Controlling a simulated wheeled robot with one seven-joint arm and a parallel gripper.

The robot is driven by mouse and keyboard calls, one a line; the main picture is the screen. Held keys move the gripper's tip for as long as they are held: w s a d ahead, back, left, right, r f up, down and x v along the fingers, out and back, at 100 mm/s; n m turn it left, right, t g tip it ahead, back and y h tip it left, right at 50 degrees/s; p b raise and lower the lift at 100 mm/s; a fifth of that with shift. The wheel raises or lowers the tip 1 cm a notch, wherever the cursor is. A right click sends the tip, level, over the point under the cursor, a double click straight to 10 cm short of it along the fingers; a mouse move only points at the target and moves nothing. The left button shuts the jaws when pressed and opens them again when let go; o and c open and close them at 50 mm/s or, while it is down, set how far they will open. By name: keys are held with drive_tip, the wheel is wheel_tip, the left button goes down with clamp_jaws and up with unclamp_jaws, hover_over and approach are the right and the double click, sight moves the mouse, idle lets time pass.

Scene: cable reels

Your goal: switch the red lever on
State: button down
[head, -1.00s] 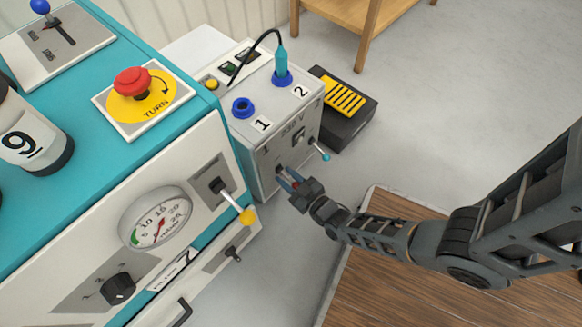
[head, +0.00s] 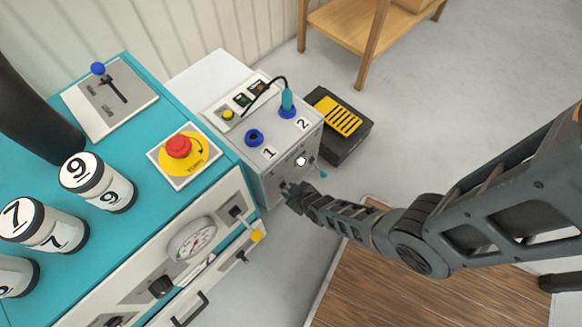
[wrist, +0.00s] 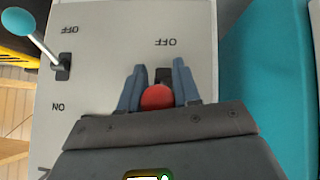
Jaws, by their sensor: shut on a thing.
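The red lever (wrist: 158,97) shows in the wrist view as a round red knob in front of a dark slot, on a light grey panel (wrist: 110,25). The fingers of my gripper (wrist: 158,92) stand on either side of the knob and are shut on it. An OFF mark, upside down in this view, is above the lever; its other mark is hidden behind my gripper. In the head view my gripper (head: 291,190) is at the front face of the grey box (head: 262,172), and the red knob is hidden there.
A teal-tipped lever (wrist: 18,22) is beside the red one, with OFF and ON marks; it also shows in the head view (head: 322,174). The teal cabinet (head: 150,215) stands left of the box. A black-and-yellow pedal (head: 338,115) lies behind it on the floor.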

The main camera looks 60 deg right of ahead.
drive_tip(key=shift+r+g+p, duration=0.15)
drive_tip(key=shift+g+p, duration=0.35)
drive_tip(key=shift+p, duration=0.15)
drive_tip(key=c, duration=0.9)
unclamp_jaws()
drive_tip(key=shift+r, duration=0.1)
drive_tip(key=p+v, duration=0.7)
drive_tip(key=shift+s+r, duration=0.15)
drive_tip(key=shift+r, duration=0.1)
